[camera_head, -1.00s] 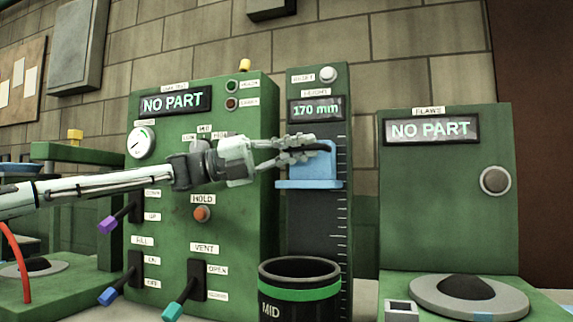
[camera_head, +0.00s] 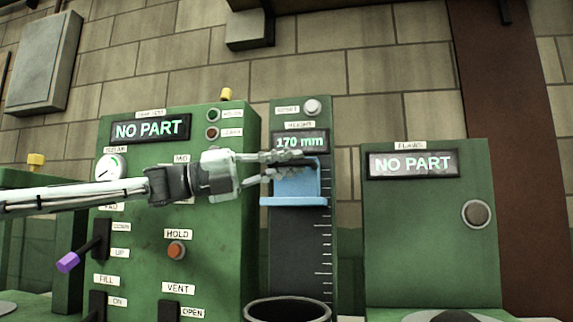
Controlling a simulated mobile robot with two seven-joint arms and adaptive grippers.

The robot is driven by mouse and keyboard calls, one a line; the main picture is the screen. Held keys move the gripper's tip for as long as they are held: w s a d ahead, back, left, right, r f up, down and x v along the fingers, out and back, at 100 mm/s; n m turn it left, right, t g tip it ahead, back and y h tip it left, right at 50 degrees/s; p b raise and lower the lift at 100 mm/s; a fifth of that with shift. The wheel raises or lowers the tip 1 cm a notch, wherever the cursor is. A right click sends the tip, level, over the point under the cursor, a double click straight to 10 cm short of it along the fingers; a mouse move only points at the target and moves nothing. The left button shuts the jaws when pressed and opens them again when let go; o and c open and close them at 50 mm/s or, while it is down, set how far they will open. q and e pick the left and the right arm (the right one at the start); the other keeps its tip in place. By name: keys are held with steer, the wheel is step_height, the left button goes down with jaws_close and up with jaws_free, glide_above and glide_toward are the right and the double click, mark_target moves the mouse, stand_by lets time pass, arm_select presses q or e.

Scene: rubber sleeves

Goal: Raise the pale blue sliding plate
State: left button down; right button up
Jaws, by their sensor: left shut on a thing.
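The pale blue sliding plate (camera_head: 297,187) sits on the green height gauge (camera_head: 296,255), high on its scale, just below the display. The display (camera_head: 300,142) reads 170 mm. My left gripper (camera_head: 300,160) reaches in from the left and is shut on the upper part of the plate. Its fingers hide part of the plate's top edge. My right gripper is not in view.
A black cup (camera_head: 287,309) stands below the plate, cut off by the lower edge. The green leak-test panel (camera_head: 215,250) with knobs and levers is left. The green flaws panel (camera_head: 425,230) is right. Both displays read NO PART.

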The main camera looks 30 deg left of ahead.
arm_select(q)
steer(key=c, duration=1.6)
jaws_free()
steer(key=shift+r, duration=0.45)
steer(key=shift+o, duration=0.2)
steer(key=shift+f, duration=0.15)
steer(key=v, duration=1.2)
